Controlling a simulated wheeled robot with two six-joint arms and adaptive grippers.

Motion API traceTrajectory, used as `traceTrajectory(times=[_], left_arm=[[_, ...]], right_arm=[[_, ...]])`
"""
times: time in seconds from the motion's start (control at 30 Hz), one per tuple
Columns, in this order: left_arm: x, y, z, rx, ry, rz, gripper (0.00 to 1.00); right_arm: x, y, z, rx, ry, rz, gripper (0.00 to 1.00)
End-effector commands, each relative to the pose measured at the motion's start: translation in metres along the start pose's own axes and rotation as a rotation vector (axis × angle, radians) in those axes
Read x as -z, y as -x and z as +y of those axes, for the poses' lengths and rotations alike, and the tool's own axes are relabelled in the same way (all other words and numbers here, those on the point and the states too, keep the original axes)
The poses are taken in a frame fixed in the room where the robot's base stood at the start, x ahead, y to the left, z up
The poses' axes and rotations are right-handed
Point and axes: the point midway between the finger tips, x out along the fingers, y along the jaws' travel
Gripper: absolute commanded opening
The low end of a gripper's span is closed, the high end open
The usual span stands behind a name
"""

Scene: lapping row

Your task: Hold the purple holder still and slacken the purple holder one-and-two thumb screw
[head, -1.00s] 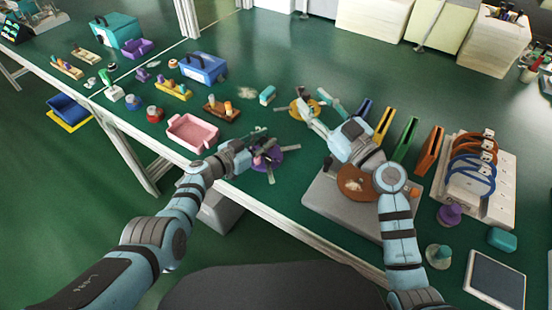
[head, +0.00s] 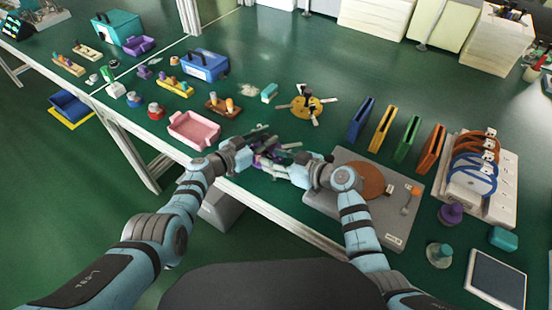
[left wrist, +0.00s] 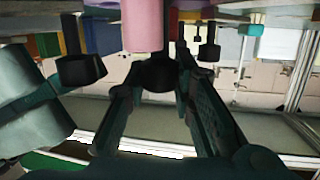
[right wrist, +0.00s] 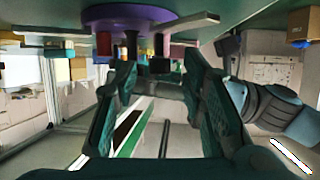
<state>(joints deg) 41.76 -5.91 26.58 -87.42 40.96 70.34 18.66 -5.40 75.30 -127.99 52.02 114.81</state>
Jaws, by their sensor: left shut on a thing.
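The purple holder (head: 266,162) lies near the table's front edge, largely hidden between my two grippers in the head view. Its purple disc (right wrist: 140,14) and a pale arm (right wrist: 180,27) show in the right wrist view. My left gripper (head: 252,153) is shut on the holder; a pink post (left wrist: 143,22) and a dark knob (left wrist: 157,75) show close between its fingers. My right gripper (head: 284,168) is at the holder's right side. Its fingers stand apart in the right wrist view, with a dark knob (right wrist: 160,65) between them. I cannot tell whether they touch it, or which screw it is.
A yellow holder (head: 303,108) lies behind. A grey lapping plate machine (head: 340,205) with a brown disc (head: 368,180) stands close at right. A pink tray (head: 194,130) is at left. Coloured upright racks (head: 382,127) stand at the back right.

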Motion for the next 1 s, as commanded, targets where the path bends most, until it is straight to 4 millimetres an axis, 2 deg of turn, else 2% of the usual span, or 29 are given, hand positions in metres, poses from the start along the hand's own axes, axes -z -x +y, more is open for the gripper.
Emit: traceTrajectory(times=[0.13,0.37,0.5,0.7,0.9,0.93,1.0], left_arm=[[-0.0005,0.0001,0.0001,0.0,0.001,-0.001,0.0],[-0.0006,0.0001,0.0002,0.0,0.002,-0.001,0.0],[-0.0006,0.0001,0.0002,0.0,0.002,-0.001,0.0],[-0.0005,0.0,0.0004,0.0,0.002,0.0,0.0],[-0.0006,0.0001,0.0002,0.0,0.002,-0.001,0.0],[-0.0006,0.0001,0.0002,0.0,0.002,-0.001,0.0],[-0.0007,0.0001,0.0002,0.0,0.002,-0.001,0.0]], right_arm=[[0.0001,0.0002,0.0,0.0,0.0,0.0,0.36],[0.0001,0.0005,0.0,0.0,-0.001,0.001,0.0],[0.0,0.0003,0.0005,0.011,0.004,-0.001,0.0],[0.0003,0.0004,0.0037,0.123,0.05,0.0,0.0],[0.0004,0.0004,0.0031,0.125,0.05,0.001,0.0],[0.0004,0.0004,0.0031,0.125,0.05,0.001,0.19],[0.0004,0.0004,0.0031,0.124,0.05,0.001,0.3]])
